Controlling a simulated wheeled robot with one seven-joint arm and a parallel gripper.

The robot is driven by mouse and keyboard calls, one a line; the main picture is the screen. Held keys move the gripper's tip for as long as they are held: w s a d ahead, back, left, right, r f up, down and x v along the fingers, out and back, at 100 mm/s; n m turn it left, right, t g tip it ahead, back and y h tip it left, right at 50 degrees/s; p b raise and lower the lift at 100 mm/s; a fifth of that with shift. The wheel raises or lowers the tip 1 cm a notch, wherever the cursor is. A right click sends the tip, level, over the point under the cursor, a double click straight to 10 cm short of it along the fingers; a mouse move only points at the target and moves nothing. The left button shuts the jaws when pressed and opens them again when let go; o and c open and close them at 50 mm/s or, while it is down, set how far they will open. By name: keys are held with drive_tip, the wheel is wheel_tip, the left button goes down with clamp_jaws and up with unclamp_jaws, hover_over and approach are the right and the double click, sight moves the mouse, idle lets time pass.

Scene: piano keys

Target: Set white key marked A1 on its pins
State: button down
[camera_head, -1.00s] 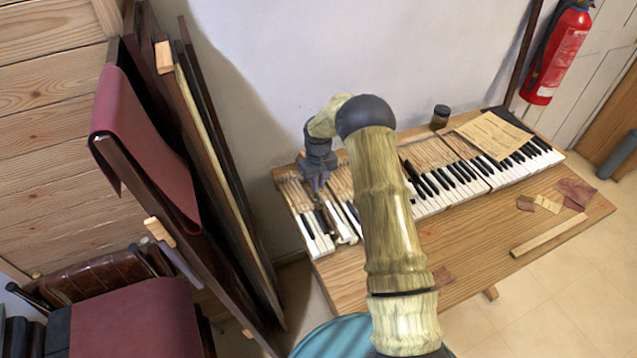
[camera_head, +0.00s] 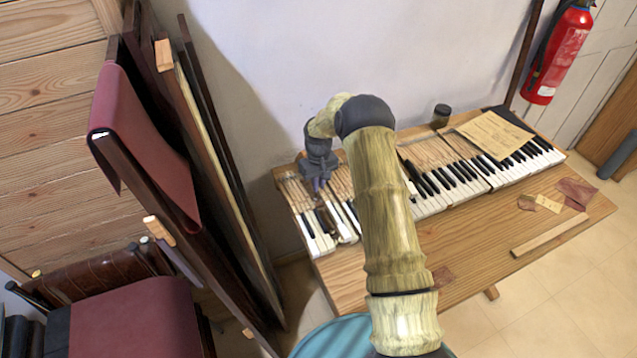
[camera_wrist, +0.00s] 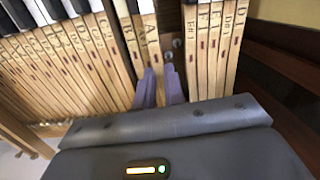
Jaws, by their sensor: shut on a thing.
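My gripper (camera_wrist: 160,88) has two purple fingers, shut on a wooden key stick lettered A (camera_wrist: 151,42) in the wrist view. I take this to be the white key A1; its digit is not readable. In the head view my gripper (camera_head: 319,186) is over the left part of the keyboard, among the keys.
Other keys (camera_wrist: 205,45) stand close on the gap's right side. The keyboard (camera_head: 440,190) lies on a wooden bench (camera_head: 465,240), against a wall. A dark jar (camera_head: 441,115) and a paper sheet (camera_head: 492,134) are at the back right. Upright panels (camera_head: 215,170) stand left of the bench.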

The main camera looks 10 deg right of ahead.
drive_tip(key=shift+f, duration=0.15)
drive_tip(key=shift+a, duration=0.1)
drive_tip(key=shift+f, duration=0.25)
drive_tip(key=c, duration=1.8)
unclamp_jaws()
drive_tip(key=shift+r, duration=0.2)
drive_tip(key=shift+r+p, duration=0.4)
drive_tip(key=shift+r, duration=0.55)
